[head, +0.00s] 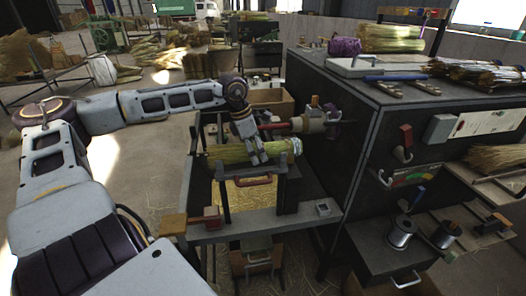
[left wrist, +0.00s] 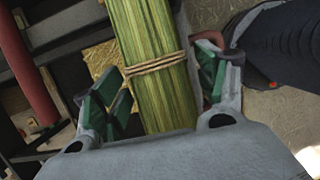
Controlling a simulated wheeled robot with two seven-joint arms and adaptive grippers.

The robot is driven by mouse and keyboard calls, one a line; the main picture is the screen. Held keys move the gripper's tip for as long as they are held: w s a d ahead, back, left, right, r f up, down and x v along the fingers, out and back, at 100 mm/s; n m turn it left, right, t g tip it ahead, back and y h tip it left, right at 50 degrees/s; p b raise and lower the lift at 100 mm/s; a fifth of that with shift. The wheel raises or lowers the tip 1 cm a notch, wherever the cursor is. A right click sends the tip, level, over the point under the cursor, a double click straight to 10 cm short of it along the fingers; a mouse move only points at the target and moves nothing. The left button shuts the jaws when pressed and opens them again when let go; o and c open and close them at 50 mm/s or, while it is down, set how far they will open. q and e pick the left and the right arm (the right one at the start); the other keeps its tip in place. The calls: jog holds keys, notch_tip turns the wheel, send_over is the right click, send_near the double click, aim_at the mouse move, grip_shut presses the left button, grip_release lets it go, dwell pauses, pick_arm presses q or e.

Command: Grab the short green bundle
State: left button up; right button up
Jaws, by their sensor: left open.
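A green bundle (head: 229,154) of stalks lies across a dark metal rack in the head view, with a pale wrapped end at its right. In the left wrist view the green bundle (left wrist: 150,45) has a twine tie around it. My left gripper (head: 258,157) is over the bundle from above. The left wrist view shows the open gripper (left wrist: 158,82) with its green-padded fingers on either side of the bundle near the tie. Gaps show beside the bundle, so it is not clamped. The gripper hides part of the bundle in the head view. My right gripper is not seen.
A workbench (head: 345,78) with tools and more bundles stands to the right. A red roller (head: 275,126) lies behind the bundle. A red handle (head: 254,181) sits just in front of it. The rack's grey front shelf (head: 270,222) is below.

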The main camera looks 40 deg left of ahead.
pick_arm(q)
jog(key=c, duration=1.1)
jog(key=shift+c, duration=0.2)
jog(key=shift+r, duration=5.05)
